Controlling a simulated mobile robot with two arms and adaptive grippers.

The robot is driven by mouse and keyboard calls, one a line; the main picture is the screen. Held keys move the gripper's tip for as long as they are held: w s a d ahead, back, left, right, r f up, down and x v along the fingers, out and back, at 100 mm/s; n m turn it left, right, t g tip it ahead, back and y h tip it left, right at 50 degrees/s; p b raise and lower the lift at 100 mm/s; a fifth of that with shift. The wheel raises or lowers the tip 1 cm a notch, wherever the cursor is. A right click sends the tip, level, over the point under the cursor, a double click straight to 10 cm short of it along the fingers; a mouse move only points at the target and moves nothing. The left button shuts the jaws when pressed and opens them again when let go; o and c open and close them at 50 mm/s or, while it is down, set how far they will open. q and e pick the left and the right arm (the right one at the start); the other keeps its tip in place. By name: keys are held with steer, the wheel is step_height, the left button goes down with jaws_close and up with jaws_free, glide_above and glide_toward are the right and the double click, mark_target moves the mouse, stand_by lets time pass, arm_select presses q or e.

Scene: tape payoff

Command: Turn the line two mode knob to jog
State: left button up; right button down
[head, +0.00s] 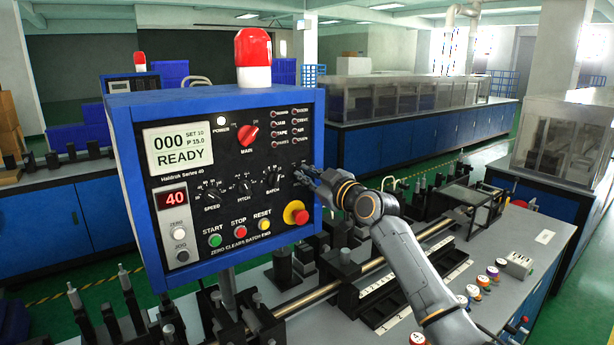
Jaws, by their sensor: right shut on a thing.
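The blue-framed control box (134,203) has a black face with a screen reading READY. My right gripper (303,174) reaches in from the right to the right end of the knob row. It is shut on a small knob there, which I take to be the mode knob; the fingers hide it, so its pointer and label cannot be read. The speed knob (211,196), pitch knob (245,187) and batch knob (273,181) are in the same row, apart from the gripper. My left gripper is not in view.
A red main switch (248,135) is above the row. A red stop knob (295,212) on yellow sits just below my gripper. Start, stop and reset buttons line the bottom. A bench (520,238) with rails and fixtures lies below my right arm.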

steer(key=m, duration=0.5)
steer(key=shift+w+d+m+b, duration=0.1)
steer(key=shift+d+m+b, duration=0.05)
steer(key=shift+m+b, duration=0.25)
steer(key=shift+w+d+f+m+p, duration=0.1)
steer(key=shift+m+p, duration=0.5)
steer(key=shift+m, duration=2.5)
steer(key=c, duration=1.4)
jaws_free()
steer(key=v, duration=1.2)
